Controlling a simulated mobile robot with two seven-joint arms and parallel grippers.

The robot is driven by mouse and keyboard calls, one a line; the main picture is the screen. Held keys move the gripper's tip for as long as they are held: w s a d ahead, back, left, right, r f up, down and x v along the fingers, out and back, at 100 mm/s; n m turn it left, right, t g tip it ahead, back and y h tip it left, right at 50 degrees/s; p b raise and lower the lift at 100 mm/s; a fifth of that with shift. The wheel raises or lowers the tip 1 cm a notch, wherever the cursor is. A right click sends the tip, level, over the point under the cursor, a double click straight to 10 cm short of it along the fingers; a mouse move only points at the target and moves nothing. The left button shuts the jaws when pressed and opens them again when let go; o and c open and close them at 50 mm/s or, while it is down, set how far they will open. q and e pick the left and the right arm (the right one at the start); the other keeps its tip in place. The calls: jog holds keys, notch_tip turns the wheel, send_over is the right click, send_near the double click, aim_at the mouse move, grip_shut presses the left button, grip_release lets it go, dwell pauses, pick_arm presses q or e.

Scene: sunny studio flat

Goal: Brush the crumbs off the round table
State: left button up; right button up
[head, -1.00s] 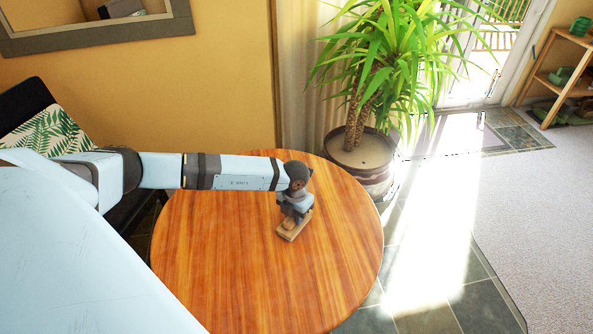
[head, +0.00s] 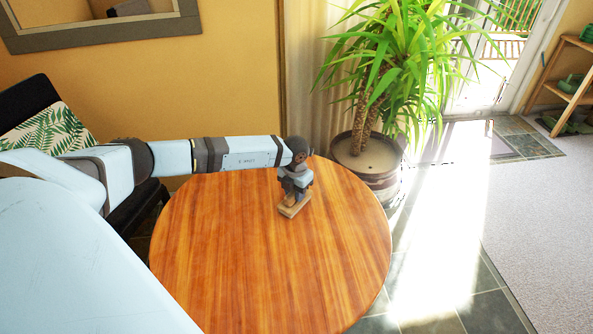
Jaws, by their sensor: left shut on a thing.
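The round wooden table (head: 255,270) fills the lower middle of the head view. My left gripper (head: 293,196) is over the far right part of the tabletop, with its arm reaching in from the left. It is shut on a small wooden brush (head: 295,208), held at or close to the table surface; I cannot tell whether it touches. The underside of the brush is hidden. I cannot make out any crumbs on the visible tabletop. My right gripper is not in view.
A potted plant (head: 367,160) stands just beyond the table's far right edge. A dark chair with a leaf-patterned cushion (head: 45,132) is at the left, behind my arm. Sunlit floor (head: 435,240) lies open at the right. A wooden shelf (head: 565,85) stands at the far right.

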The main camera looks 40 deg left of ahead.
pick_arm(q)
jog(key=shift+w+a+f+b, duration=0.15)
jog(key=shift+w+a+b, duration=0.2)
jog(key=shift+w+a, duration=0.25)
jog(key=shift+w+a+b, duration=0.75)
jog(key=shift+w+a, duration=0.1)
jog(key=shift+a, duration=0.25)
jog(key=shift+w+a, duration=0.1)
jog(key=shift+a, duration=0.05)
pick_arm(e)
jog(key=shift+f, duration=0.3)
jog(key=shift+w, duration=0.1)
